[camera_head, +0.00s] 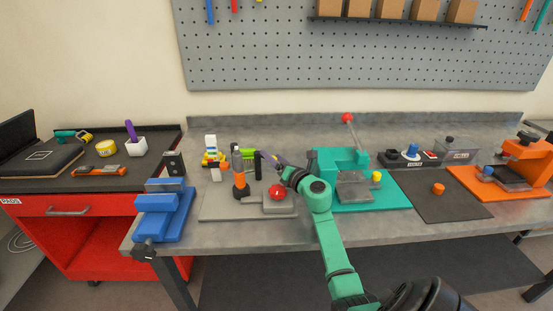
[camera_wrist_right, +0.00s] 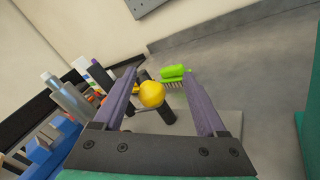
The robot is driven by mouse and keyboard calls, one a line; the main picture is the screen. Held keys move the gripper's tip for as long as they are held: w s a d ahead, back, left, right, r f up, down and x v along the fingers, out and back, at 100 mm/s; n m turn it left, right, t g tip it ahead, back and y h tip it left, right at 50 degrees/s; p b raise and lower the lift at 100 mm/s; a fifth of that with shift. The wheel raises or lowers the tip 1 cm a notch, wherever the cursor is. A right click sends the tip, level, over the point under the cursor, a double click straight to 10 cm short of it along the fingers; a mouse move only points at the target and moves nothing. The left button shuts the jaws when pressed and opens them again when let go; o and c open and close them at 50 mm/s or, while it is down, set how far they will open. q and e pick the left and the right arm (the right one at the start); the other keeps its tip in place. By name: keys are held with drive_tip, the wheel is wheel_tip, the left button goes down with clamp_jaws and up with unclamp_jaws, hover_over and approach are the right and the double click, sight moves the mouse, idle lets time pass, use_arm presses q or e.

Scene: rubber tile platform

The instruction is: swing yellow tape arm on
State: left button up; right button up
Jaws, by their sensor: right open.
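In the right wrist view a yellow ball-shaped knob (camera_wrist_right: 152,94) sits at the end of a dark cylindrical part (camera_wrist_right: 158,113), between the two purple fingers of my right gripper (camera_wrist_right: 160,75). The fingers are spread apart with visible gaps to the knob. In the head view my right gripper (camera_head: 269,160) reaches in over the grey plate (camera_head: 225,212), past a red ball (camera_head: 277,192) on a grey block. The yellow knob is not clearly visible there. I cannot make out yellow tape on an arm. My left gripper is out of view.
A green brush (camera_wrist_right: 172,72) lies just beyond the fingers. Bottles (camera_head: 239,175) stand left of my gripper, with a blue vise (camera_head: 164,212) farther left. A teal press (camera_head: 345,165) stands close on the right. A dark mat (camera_head: 432,203) has free room.

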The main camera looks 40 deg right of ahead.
drive_tip(key=s+a+b, duration=0.1)
drive_tip(key=s+a, duration=0.1)
drive_tip(key=s, duration=1.2)
drive_tip(key=shift+s, duration=0.2)
